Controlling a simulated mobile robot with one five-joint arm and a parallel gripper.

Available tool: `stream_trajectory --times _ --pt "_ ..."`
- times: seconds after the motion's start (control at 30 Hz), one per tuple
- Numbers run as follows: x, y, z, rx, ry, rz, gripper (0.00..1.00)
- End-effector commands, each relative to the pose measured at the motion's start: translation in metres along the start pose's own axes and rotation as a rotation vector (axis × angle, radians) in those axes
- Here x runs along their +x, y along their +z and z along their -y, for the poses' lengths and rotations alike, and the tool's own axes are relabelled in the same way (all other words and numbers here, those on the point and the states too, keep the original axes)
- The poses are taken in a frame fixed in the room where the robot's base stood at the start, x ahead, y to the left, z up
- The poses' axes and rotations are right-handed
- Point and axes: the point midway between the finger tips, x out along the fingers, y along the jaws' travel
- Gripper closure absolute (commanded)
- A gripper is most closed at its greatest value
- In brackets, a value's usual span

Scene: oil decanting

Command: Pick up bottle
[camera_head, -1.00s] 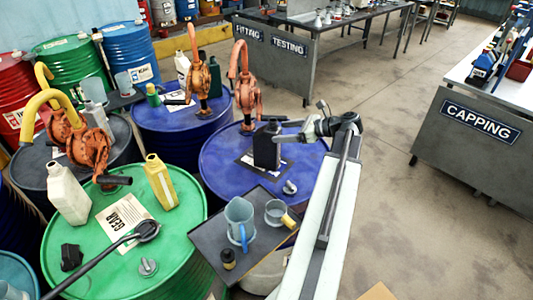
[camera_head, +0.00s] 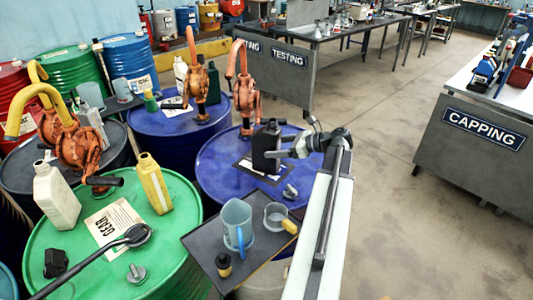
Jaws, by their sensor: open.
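A black bottle (camera_head: 266,147) stands upright on the blue drum (camera_head: 214,174), near the right part of its lid. My gripper (camera_head: 284,146) is at the right side of this bottle, at about mid-height, with its jaws open. The fingers point left; whether they touch or straddle the bottle cannot be told. A yellow bottle (camera_head: 155,184) and a white bottle (camera_head: 56,194) stand on the green drum. A white bottle (camera_head: 180,74) and a dark green bottle (camera_head: 213,84) stand on the blue drum behind.
A dark tray (camera_head: 196,243) with a blue jug (camera_head: 236,223), a metal cup (camera_head: 275,216) and a small dark bottle (camera_head: 224,264) is in front. An orange pump (camera_head: 246,96) rises behind the black bottle. The green drum (camera_head: 187,215) is at left. Open floor (camera_head: 390,210) lies right.

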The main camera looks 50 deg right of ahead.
Motion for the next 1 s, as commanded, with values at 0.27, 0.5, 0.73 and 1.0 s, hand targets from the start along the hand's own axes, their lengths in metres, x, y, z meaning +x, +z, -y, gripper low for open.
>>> stream_trajectory --times 0.27,0.5,0.73,1.0 --pt "0.045 -0.006 0.002 -0.001 0.002 0.000 0.24" --pt "0.045 -0.004 0.003 0.000 -0.001 0.000 0.32" --pt "0.045 -0.004 0.003 0.000 -0.001 0.000 0.96" --pt "0.045 -0.003 0.003 0.001 -0.001 0.001 1.00"
